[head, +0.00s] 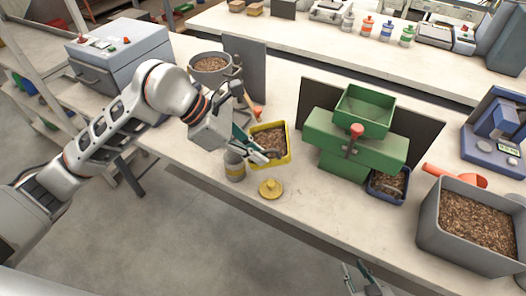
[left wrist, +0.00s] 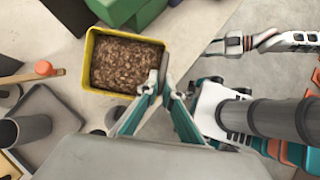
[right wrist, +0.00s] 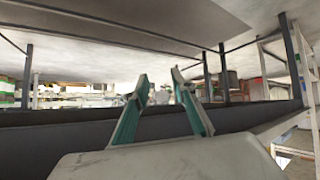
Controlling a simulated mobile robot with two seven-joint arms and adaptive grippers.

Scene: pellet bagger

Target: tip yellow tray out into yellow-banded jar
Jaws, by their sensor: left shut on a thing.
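The yellow tray (head: 288,157) is full of brown pellets and looks about level. It also shows in the left wrist view (left wrist: 90,60). My left gripper (head: 272,155) is shut on the tray's near wall; its fingertips (left wrist: 160,84) pinch the rim. I cannot tell whether the tray is just clear of the bench. The grey yellow-banded jar (head: 235,168) stands upright and open on the bench, left of the tray and beneath my left gripper. My right gripper (head: 366,284) is low in front of the bench; its fingers (right wrist: 160,78) are apart and empty.
A yellow lid (head: 270,189) lies on the bench near the jar. A green machine (head: 352,140) stands right of the tray, with a blue tray (head: 384,195) and a large grey pellet bin (head: 470,255). A grey pot of pellets (head: 210,70) stands behind.

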